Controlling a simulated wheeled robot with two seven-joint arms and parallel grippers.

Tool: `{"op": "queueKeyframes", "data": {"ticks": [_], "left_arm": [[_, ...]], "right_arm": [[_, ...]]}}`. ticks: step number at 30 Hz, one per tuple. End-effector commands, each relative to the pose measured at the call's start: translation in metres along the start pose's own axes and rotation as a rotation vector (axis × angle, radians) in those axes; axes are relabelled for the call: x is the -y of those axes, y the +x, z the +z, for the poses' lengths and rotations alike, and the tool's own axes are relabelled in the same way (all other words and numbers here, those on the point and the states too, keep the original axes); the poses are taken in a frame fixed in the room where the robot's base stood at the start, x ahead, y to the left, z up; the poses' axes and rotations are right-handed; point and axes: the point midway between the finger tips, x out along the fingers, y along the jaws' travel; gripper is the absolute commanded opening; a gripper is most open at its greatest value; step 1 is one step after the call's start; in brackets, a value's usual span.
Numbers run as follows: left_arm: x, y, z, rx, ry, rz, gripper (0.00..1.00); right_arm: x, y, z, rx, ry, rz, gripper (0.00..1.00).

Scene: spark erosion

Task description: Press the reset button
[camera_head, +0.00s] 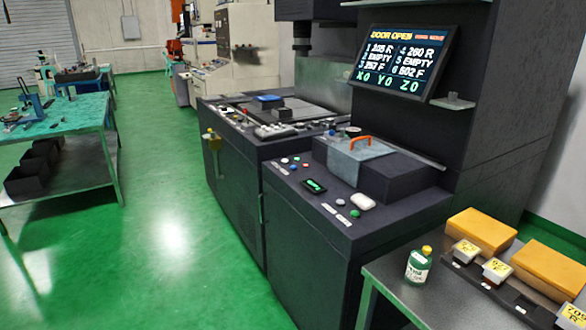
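The dark machine has a sloped control panel (330,222) in the middle of the view. The labels are too small to read, so I cannot tell which button is the reset button. Neither of my grippers is in view.
A screen (405,62) reads "DOOR OPEN". A side table with a green bottle (418,265) and yellow blocks (481,231) stands right. Green floor (165,230) is clear at left.

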Motion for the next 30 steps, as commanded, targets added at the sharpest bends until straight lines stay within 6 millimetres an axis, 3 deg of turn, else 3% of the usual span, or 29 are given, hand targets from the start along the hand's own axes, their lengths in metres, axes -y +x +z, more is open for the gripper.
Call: {"op": "queueKeyframes", "data": {"ticks": [8,21,30], "left_arm": [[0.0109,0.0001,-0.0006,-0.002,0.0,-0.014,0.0],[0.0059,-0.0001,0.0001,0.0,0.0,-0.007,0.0],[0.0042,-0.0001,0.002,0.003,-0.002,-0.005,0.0]], "right_arm": [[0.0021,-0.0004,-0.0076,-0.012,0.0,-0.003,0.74],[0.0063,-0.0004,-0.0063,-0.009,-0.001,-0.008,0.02],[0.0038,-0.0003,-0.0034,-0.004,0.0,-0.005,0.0]]}}
